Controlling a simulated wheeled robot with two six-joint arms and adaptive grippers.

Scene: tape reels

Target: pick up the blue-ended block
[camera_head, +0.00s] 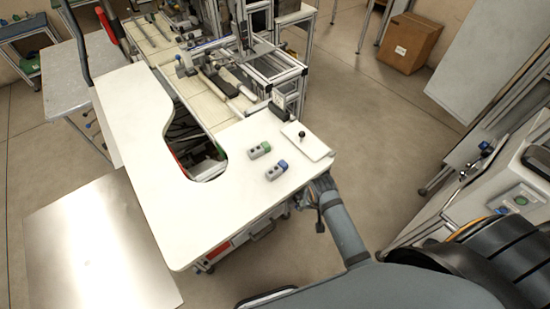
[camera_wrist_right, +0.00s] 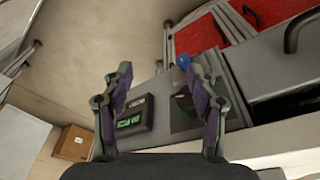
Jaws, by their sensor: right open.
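The blue-ended block (camera_head: 277,171), grey with a blue end, lies on the white tabletop (camera_head: 130,118) in the head view, near the table's right edge. A similar green-ended block (camera_head: 260,150) lies just behind it. My right gripper (camera_wrist_right: 161,72) is open, with nothing between its fingers in the right wrist view. In the head view my right wrist is beside the table's right edge, to the right of the blue-ended block and apart from it. Neither block shows in the right wrist view. My left gripper is not in view.
A white plate with a black knob (camera_head: 302,135) sits on the table right of the blocks. A curved cutout (camera_head: 205,165) opens left of them. Framed equipment (camera_head: 270,70) stands behind. A cardboard box (camera_head: 409,42) is on the floor. The tabletop's front is clear.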

